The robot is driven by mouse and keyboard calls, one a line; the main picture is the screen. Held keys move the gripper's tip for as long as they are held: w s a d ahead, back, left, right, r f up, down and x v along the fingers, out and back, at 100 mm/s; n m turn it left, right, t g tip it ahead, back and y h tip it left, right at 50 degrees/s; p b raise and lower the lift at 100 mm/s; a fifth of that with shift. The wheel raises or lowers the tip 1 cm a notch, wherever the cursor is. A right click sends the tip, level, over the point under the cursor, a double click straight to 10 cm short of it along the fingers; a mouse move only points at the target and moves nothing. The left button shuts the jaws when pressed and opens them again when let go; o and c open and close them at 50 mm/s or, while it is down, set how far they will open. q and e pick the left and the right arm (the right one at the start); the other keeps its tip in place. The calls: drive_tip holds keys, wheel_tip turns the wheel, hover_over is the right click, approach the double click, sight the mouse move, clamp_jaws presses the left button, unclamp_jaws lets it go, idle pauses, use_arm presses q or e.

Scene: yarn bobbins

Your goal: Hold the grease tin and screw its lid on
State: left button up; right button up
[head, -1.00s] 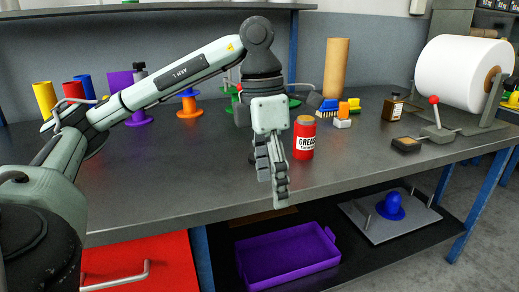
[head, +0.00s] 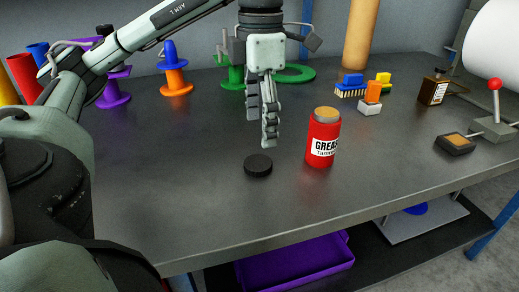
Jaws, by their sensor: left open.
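A black round lid (head: 258,165) lies flat on the bench to the left of the tin, near the front. My left gripper (head: 260,132) points down above the bench, behind the lid and to the left of the tin. It is open and empty, touching neither. My right gripper is not in view.
Green (head: 233,75) and orange (head: 175,82) bobbins stand behind on the left. A brush (head: 351,86), a brown bottle (head: 432,90) and a red-knobbed lever device (head: 493,115) stand to the right. The bench front around the lid is clear.

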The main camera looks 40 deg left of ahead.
sight(258, 162)
use_arm(q)
drive_tip(key=shift+s+d, duration=0.1)
drive_tip(key=shift+f, duration=0.35)
drive_tip(key=shift+f+b, duration=0.65)
drive_tip(key=shift+f, duration=0.2)
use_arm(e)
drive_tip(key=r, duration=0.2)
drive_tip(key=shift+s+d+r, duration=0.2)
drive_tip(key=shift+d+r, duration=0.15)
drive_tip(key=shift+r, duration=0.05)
use_arm(q)
drive_tip(key=f, duration=0.5)
drive_tip(key=shift+a, duration=0.35)
drive_tip(key=shift+f, duration=0.15)
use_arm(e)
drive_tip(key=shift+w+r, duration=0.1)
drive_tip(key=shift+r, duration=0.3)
